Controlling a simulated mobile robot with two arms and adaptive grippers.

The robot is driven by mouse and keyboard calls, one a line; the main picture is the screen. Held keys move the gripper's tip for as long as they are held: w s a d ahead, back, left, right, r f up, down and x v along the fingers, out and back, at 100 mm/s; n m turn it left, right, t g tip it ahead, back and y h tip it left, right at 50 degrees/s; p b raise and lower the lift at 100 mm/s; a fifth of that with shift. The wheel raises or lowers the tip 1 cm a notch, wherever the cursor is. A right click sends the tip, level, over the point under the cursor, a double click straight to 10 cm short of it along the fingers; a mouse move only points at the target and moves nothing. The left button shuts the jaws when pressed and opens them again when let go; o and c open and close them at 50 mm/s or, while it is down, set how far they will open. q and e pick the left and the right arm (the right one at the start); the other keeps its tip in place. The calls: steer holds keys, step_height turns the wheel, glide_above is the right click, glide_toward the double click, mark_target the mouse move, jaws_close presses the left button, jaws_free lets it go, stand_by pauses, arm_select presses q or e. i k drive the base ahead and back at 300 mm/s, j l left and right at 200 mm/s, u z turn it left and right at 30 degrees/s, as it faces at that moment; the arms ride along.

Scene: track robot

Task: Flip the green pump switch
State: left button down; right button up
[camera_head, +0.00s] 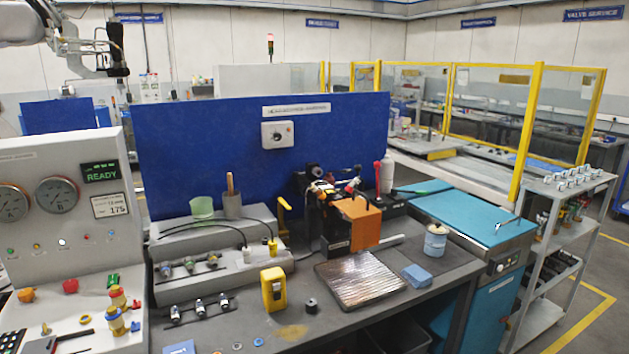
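A grey control console (60,240) stands at the left edge. A small green block-shaped control (113,281) sits on its sloped lower panel, right of a red knob (70,286). It may be the green pump switch; its position is too small to read. My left gripper (96,68) is high at the upper left, above and behind the console, apart from it. Its dark fingers show, but whether they are open is unclear. My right gripper is not in view.
The console carries two gauges, a green READY display (100,172), small lights and yellow-red knobs (116,320). A grey workbench (250,325) to its right holds valves, a yellow device (273,289) and a foil-like mat (359,279). A blue panel (200,150) stands behind.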

mark_target(112, 280)
steer(key=i+l+u, duration=1)
steer(key=l, duration=0.25)
steer(key=k, duration=0.05)
